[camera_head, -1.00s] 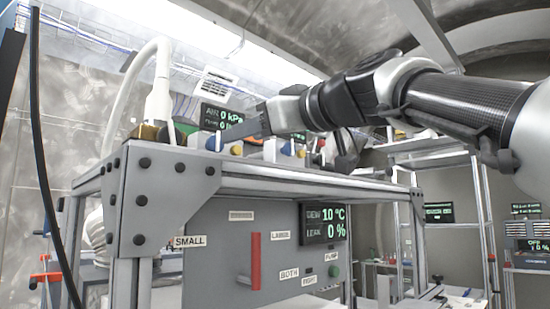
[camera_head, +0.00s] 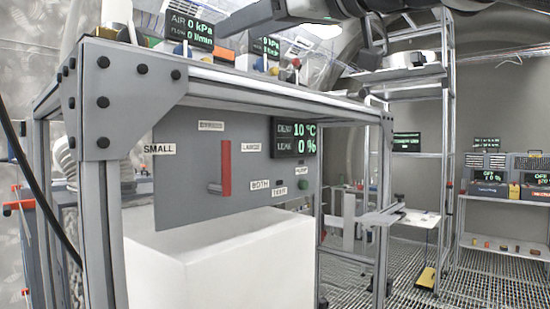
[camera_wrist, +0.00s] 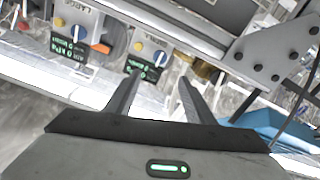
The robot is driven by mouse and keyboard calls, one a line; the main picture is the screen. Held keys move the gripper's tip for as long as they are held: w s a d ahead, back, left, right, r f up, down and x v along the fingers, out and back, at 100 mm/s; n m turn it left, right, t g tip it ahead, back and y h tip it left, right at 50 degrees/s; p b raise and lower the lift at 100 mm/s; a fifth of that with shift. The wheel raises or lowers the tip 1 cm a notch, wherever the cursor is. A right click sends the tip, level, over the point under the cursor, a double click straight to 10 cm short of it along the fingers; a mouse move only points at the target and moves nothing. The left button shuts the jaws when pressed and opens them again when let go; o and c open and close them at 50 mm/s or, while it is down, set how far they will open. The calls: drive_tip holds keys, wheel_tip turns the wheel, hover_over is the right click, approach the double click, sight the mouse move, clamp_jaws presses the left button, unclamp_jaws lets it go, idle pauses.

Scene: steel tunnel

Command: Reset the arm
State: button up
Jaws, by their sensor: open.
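My gripper (camera_wrist: 158,92) is open and empty in the wrist view, its two fingers apart with nothing between them. It points at the small units with blue and yellow knobs (camera_wrist: 148,48) and their dark readouts on top of the bench frame. In the head view, part of my dark arm crosses the top edge above the frame, and most of it is cut off. I cannot make out the fingertips clearly there.
A metal frame (camera_head: 230,86) carries a grey panel (camera_head: 190,185) with a red handle (camera_head: 226,168) and labels. A white block (camera_head: 215,265) stands below. Shelves (camera_head: 510,205) stand at the right. Grated floor (camera_head: 480,285) is open at the lower right.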

drive_tip(key=s+d+f+m+g+h+p, duration=0.1)
drive_tip(key=s+d+f+m+h+p, duration=0.2)
drive_tip(key=f, duration=0.7)
drive_tip(key=s+d+f+m+g+h+p, duration=0.1)
drive_tip(key=d+f+m+h+p, duration=0.3)
drive_tip(key=f, duration=0.7)
drive_tip(key=s+d+f+m+g+h+p, duration=0.25)
drive_tip(key=d+f, duration=0.35)
drive_tip(key=f, duration=0.4)
drive_tip(key=s+d+f+m+h, duration=0.2)
drive_tip(key=s+f, duration=0.1)
drive_tip(key=f, duration=0.3)
drive_tip(key=s+d+f+m+g+h+p, duration=0.1)
drive_tip(key=s+d+f+h, duration=0.1)
drive_tip(key=f, duration=0.5)
drive_tip(key=shift+s+d+m, duration=0.35)
drive_tip(key=shift+s+d, duration=0.5)
drive_tip(key=shift+s, duration=0.25)
